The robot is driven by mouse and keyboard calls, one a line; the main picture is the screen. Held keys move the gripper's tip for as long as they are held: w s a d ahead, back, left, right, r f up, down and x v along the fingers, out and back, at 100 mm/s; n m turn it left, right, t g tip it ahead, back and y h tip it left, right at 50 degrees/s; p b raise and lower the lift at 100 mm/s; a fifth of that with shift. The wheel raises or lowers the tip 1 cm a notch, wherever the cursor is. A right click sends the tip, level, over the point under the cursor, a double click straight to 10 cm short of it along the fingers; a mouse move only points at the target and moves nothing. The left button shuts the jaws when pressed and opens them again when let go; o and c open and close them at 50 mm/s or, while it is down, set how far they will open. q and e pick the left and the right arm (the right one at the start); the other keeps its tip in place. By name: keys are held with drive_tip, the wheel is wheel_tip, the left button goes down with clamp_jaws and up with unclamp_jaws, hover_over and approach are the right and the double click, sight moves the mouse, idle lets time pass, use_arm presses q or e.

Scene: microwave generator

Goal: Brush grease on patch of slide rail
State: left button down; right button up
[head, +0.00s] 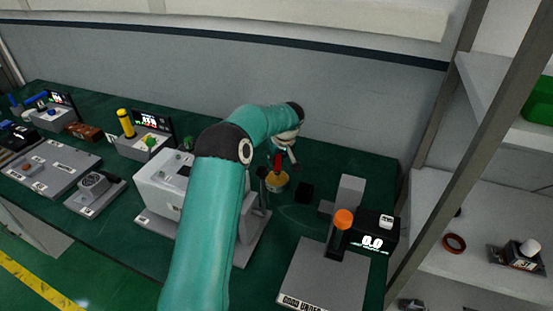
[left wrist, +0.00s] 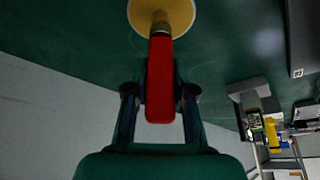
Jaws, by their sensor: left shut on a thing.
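My left gripper (head: 284,154) is shut on the red handle of a brush (head: 277,161) near the back of the green bench. In the left wrist view the red handle (left wrist: 160,85) lies between the two fingers (left wrist: 158,92), with a metal ferrule at its far end. The brush's tip meets a round pot of yellow grease (head: 277,181), which also shows in the left wrist view (left wrist: 178,12). The bristles are hidden, so I cannot tell how deep they sit. I cannot clearly pick out the slide rail or its patch. My right gripper is not in view.
A white-grey machine (head: 160,186) stands left of my arm. A grey plate (head: 318,278) with an orange-topped post (head: 343,218) and a black display (head: 375,235) are at the right. A shelf rack (head: 490,208) borders the bench's right side.

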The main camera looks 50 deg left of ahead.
use_arm(q)
drive_tip(key=shift+d+f+b, duration=0.1)
drive_tip(key=shift+f+b, duration=0.15)
drive_tip(key=shift+b, duration=0.15)
idle(1.3)
drive_tip(key=shift+r+p, duration=0.5)
drive_tip(key=shift+r, duration=0.35)
drive_tip(key=shift+r+p, duration=1.45)
drive_tip(key=shift+r, duration=1.4)
